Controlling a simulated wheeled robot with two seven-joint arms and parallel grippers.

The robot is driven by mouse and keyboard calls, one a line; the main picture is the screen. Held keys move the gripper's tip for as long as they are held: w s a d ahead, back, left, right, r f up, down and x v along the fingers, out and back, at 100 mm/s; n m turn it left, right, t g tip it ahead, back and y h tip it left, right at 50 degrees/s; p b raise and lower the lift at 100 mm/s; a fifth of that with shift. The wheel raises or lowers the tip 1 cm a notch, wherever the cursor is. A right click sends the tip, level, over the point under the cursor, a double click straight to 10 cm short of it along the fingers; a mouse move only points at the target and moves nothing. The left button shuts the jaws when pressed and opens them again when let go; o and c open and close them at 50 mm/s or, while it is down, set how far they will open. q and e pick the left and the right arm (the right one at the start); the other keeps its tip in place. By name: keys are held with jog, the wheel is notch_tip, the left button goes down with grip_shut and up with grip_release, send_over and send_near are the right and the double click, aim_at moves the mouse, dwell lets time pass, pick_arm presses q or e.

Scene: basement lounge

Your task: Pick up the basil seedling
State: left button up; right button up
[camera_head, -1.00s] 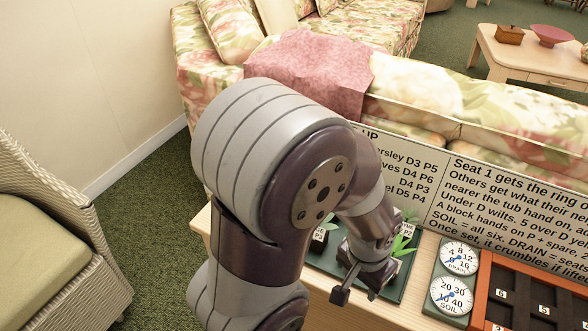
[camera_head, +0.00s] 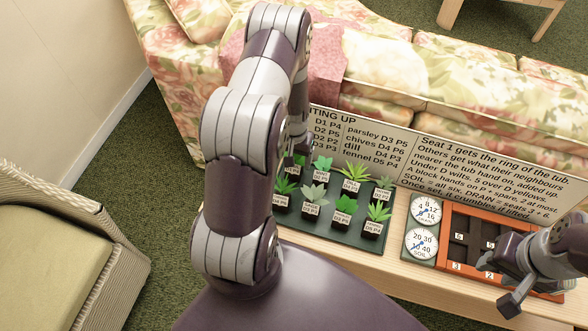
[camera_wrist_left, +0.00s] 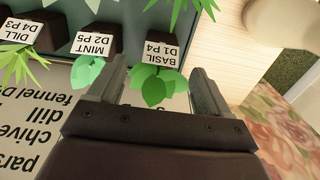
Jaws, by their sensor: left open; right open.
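The basil seedling (camera_wrist_left: 158,84) has broad green leaves and a dark block labelled BASIL D1 P4. In the left wrist view its leaves lie between the two spread fingers of my left gripper (camera_wrist_left: 160,77), which is open. Whether the fingers touch it is unclear. In the head view my left arm reaches over the back left of the dark green tray (camera_head: 293,226) and largely hides the basil and my left gripper. My right gripper (camera_head: 512,290) is open and empty at the right, by the orange-framed tray (camera_head: 447,238).
Mint (camera_wrist_left: 86,70) and dill (camera_wrist_left: 18,62) seedlings stand beside the basil. Several other seedlings fill the green tray. A text board (camera_head: 480,170) stands close behind it. Two dials (camera_head: 422,212) sit between the trays. A floral sofa (camera_head: 470,85) is behind the table.

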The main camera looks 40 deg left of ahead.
aim_at(294, 168)
pick_arm(q)
jog(key=f, duration=0.5)
jog(key=shift+w+f, duration=0.2)
jog(key=shift+f, duration=0.1)
jog(key=shift+r, duration=0.1)
jog(key=shift+c, duration=0.4)
jog(key=c, duration=1.1)
jog(key=shift+r, duration=0.1)
